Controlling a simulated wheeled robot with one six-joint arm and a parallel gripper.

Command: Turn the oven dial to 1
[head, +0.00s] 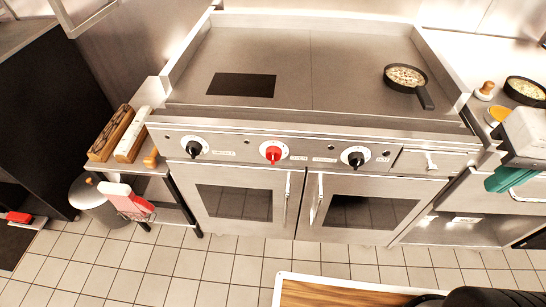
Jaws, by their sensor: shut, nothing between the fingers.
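Three dials sit in a row on the front panel of the steel range. The left dial (194,147) has a black knob on a white disc. The middle dial (272,152) has a red knob on a white disc. The right dial (355,157) has a black knob on a white disc. Small labels beside them are too small to read, so I cannot tell which is named for the oven or which number each points at. Two oven doors with dark windows (234,203) (368,211) are below. I do not see my gripper.
A griddle top (330,70) holds a black pan (404,76) at right. A side shelf at left has wooden blocks (111,133), with a pot (88,192) beside it. A green cloth (503,179) hangs at right. Tiled floor (235,262) before the range is clear.

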